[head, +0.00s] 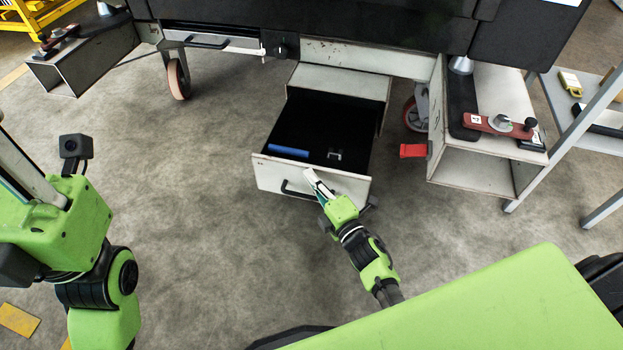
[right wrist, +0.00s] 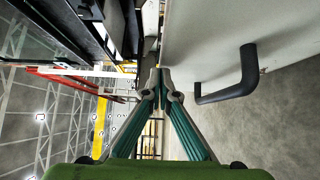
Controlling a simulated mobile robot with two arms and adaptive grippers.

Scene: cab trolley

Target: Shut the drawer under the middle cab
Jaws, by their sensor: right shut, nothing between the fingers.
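The drawer (head: 312,176) under the middle cab (head: 350,30) is pulled out, with its white front panel facing me and a black handle (head: 297,190) on that panel. Inside its dark tray lie a blue item (head: 288,151) and a small pale item (head: 335,155). My right gripper (head: 312,174) is shut and empty, its tips at the upper part of the drawer front, right of the handle. In the right wrist view the shut fingertips (right wrist: 160,72) are beside the white panel and its black handle (right wrist: 232,82); I cannot tell whether they touch it.
A side box (head: 470,165) with a red tool on top stands right of the drawer, with a red tab (head: 413,151) beside it. A grey table (head: 580,120) is at the far right. Caster wheels (head: 178,80) stand under the trolley. The floor left of the drawer is clear.

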